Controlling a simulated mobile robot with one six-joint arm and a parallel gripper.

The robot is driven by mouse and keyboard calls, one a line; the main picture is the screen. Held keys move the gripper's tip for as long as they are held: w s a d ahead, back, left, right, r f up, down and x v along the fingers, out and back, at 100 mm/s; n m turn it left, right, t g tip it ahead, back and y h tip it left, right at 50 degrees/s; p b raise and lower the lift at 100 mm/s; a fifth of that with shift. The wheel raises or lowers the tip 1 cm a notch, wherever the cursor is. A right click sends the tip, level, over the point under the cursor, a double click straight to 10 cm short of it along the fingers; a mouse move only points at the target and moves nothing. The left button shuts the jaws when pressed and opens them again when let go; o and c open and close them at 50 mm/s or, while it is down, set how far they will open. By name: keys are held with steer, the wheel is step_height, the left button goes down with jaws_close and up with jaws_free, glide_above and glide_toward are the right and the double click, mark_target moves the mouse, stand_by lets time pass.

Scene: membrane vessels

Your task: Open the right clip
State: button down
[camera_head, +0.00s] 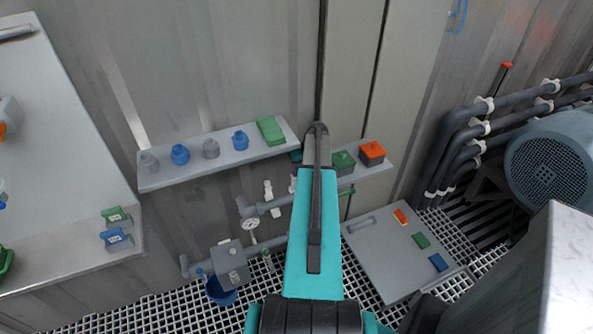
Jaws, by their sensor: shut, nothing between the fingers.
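My teal arm (315,235) reaches up the middle of the view, away from the camera, with a black cable along its top. Its far end is grey and stands in front of the wall by the shelf. The gripper's fingers do not show; they are hidden behind or beyond the arm. I cannot make out the right clip or a membrane vessel for certain. White clamps (484,104) hold the grey pipes (455,140) at the right, but I cannot tell whether one is the clip.
A shelf (165,179) carries blue and grey caps and green and orange boxes. A pressure gauge (250,224) and pipework sit below, with a blue bucket (221,291). A grey panel (385,255) bears coloured blocks. A motor (548,172) stands right, a white panel (60,130) left.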

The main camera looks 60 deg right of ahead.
steer(key=shift+s+a, duration=0.1)
steer(key=shift+s, duration=0.05)
steer(key=shift+r, duration=0.15)
steer(key=shift+r, duration=0.6)
steer(key=v, duration=1.2)
steer(key=shift+w+d+r+b, duration=0.2)
steer(key=shift+d+r+b, duration=0.2)
steer(key=shift+s+a+f+t+h+b, duration=0.35)
steer(key=shift+s+a+f+t+b, duration=0.25)
steer(key=shift+b, duration=2.05)
steer(key=shift+s+a+f+t+h+b, duration=0.4)
steer(key=shift+s+b, duration=0.45)
steer(key=shift+b, duration=1.85)
steer(key=shift+s+a+f+t+h+b, duration=0.35)
steer(key=shift+s+a+b, duration=0.3)
steer(key=shift+b, duration=2)
